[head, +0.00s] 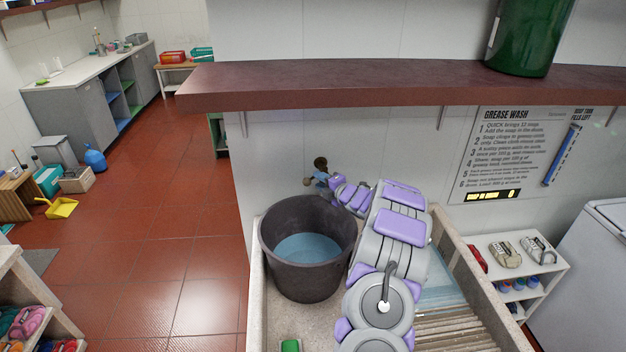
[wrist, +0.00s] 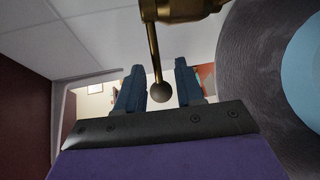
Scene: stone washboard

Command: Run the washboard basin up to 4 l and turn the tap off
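The stone washboard basin (head: 258,300) stands below me, with a ribbed board (head: 460,330) at its right and pale blue water (head: 442,278) beside my arm. A dark bucket (head: 307,275) stands in the basin with blue water in it. It also shows at the right of the wrist view (wrist: 255,70). The brass tap (wrist: 185,8) has a thin lever ending in a dark ball (wrist: 160,92). My gripper (wrist: 160,85) is open, with one blue finger on each side of the ball and gaps visible. In the head view, my gripper (head: 318,184) is small beside the tap (head: 320,163).
A red shelf (head: 380,84) with a green container (head: 528,35) overhangs the basin. A wall sign (head: 515,150) carries a blue bar (head: 562,155) and a yellow display (head: 493,195). A white rack (head: 515,262) is at right. Open tiled floor (head: 165,240) lies left.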

